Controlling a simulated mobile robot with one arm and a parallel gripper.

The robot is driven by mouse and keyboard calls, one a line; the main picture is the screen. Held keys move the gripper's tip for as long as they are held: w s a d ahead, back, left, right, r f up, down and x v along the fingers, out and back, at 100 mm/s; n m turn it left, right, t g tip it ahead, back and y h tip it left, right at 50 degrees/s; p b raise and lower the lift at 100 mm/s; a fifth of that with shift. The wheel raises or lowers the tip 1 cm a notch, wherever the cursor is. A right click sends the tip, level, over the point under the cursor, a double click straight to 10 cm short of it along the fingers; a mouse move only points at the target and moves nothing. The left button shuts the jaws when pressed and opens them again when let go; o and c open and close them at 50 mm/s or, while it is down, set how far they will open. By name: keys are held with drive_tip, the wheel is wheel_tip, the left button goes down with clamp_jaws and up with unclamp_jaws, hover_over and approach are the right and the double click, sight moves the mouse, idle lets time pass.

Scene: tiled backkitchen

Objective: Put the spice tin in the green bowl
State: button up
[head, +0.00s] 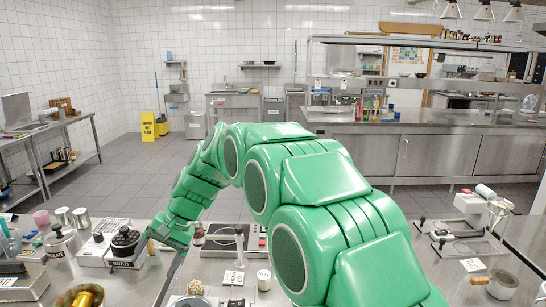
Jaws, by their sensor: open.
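A bowl (62,300) with an olive-green look is at the bottom left of the head view, cut off by the picture's lower edge. A shiny yellow cylinder (88,298) lies in it, partly cut off; it may be the spice tin, but I cannot read a label. My gripper (150,278) is at the end of my green arm, above the counter to the right of the bowl. Its jaws are open, with one long grey finger slanting down. I see nothing held between them. The gripper looks apart from the yellow cylinder.
A black-topped device labelled "WAFFLES" (124,242) stands left of the gripper. A small white cup (264,279) and a white card (233,278) are to its right. A metal canister (62,241) stands at the left. My arm hides the counter's middle.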

drive_tip(key=s+d+h, duration=0.1)
drive_tip(key=s+d, duration=0.5)
drive_tip(key=d, duration=0.5)
drive_tip(key=s+d+r+m+t+h, duration=0.1)
drive_tip(key=s+d+h, duration=0.1)
drive_tip(key=s+d, duration=0.65)
drive_tip(key=s+d+h, duration=0.1)
drive_tip(key=s+d, duration=0.3)
drive_tip(key=d, duration=1)
drive_tip(key=s+d+f+h, duration=0.2)
drive_tip(key=s+d, duration=0.7)
drive_tip(key=s, duration=0.3)
drive_tip(key=shift+f, duration=0.4)
drive_tip(key=shift+s, duration=0.1)
